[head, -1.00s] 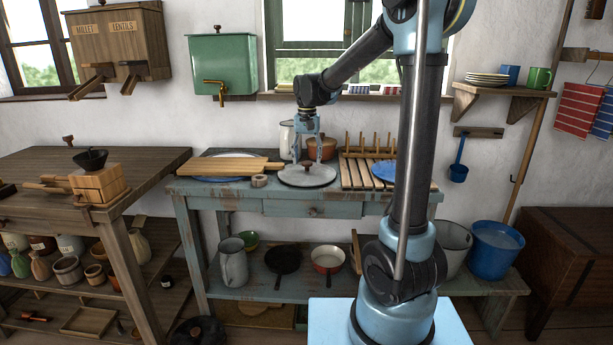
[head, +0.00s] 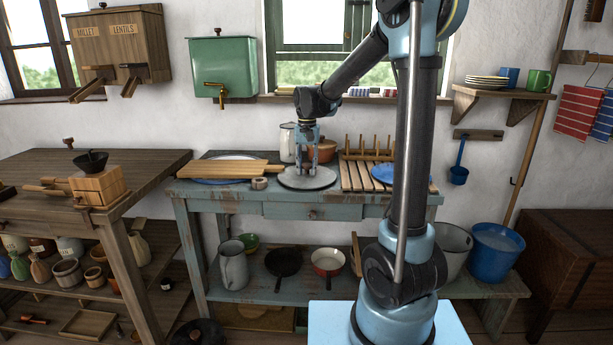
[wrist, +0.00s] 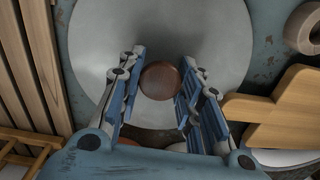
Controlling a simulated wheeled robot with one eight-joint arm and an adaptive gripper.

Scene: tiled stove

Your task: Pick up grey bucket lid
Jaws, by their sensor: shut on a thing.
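The grey bucket lid (head: 308,180) is a round flat disc lying on the blue-painted table. In the wrist view the grey lid (wrist: 200,30) fills the upper middle, with a round brown wooden knob (wrist: 160,80) at its centre. My gripper (head: 307,168) is directly above the lid, pointing down, its fingers at the knob. In the wrist view my gripper (wrist: 158,92) has one finger on each side of the knob, shut on it. The knob is hidden behind the fingers in the head view. The lid appears to rest flat on the table.
A wooden board (head: 225,170) lies left of the lid, with a wooden ring (head: 259,183) between them. A slatted rack (head: 360,178) stands close on the right. A brown pot (head: 326,151) and a pale canister (head: 287,142) stand behind.

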